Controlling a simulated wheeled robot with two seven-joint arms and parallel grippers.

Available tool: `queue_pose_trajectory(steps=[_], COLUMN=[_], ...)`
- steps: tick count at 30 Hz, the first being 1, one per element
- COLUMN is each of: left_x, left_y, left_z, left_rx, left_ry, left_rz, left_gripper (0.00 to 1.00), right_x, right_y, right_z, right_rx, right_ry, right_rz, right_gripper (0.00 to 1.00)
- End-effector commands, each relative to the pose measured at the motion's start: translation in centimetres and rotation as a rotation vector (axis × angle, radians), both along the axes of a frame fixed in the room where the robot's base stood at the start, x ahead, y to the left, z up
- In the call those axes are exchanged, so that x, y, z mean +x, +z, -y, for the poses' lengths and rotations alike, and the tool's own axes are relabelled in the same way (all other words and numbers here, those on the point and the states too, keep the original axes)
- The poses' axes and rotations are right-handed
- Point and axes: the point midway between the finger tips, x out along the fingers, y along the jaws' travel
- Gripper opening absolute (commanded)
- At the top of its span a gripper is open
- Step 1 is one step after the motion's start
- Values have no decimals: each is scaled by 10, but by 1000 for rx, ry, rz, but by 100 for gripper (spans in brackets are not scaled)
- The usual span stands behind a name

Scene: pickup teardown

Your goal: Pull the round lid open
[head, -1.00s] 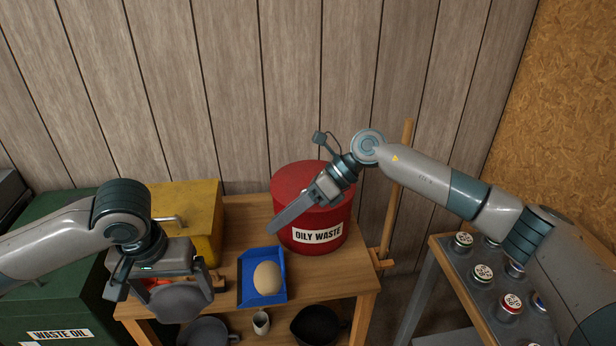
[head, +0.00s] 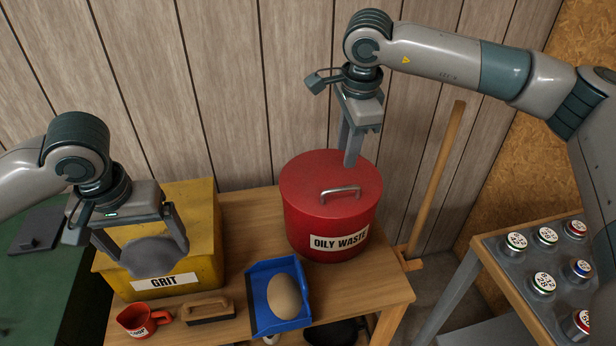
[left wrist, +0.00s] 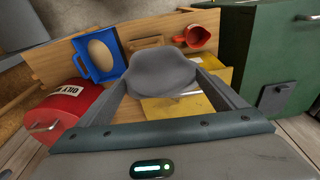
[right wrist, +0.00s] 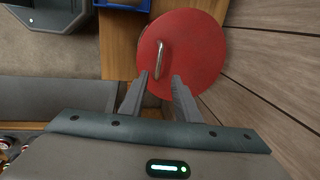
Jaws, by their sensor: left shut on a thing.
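The round red lid (head: 318,178) tops the red "OILY WASTE" bin (head: 312,236) on the bench. It lies flat on the bin, with a metal bar handle (head: 340,191) on top. My right gripper (head: 350,150) hangs above the lid, pointing down. In the right wrist view its fingers (right wrist: 155,82) are apart with nothing between them, and the handle (right wrist: 160,58) lies beyond the tips. My left gripper (head: 140,243) is shut on a grey rounded object (head: 150,258), held in front of the yellow "GRIT" box. It also shows in the left wrist view (left wrist: 163,72).
The yellow grit box (head: 203,228) stands left of the bin. A blue tray (head: 262,318) with a tan oval object (head: 284,296), a brush (head: 208,311) and a red mug (head: 140,320) sit at the bench front. A wooden pole (head: 436,180) leans behind right.

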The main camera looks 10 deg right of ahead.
Motion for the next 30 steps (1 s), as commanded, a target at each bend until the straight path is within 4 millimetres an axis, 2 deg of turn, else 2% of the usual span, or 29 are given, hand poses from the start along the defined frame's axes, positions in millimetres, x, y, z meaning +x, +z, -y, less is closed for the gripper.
queue_pose_trajectory(steps=[11, 17, 23, 30], left_x=[0, 0, 0, 0], left_y=[1, 7, 17, 30], left_z=[0, 0, 0, 0], left_rx=[0, 0, 0, 0], left_ry=[0, 0, 0, 0], left_rz=[0, 1, 1, 1], left_gripper=[69, 69, 69, 69], right_x=[0, 3, 8, 15], right_y=[-2, -14, -40, -79], right_z=[-1, -1, -1, -1], right_rx=[2, 3, 2, 2], right_ry=[-1, 0, -1, -1], right_rz=[-2, -4, -5, -5], right_gripper=[29, 29, 29, 29])
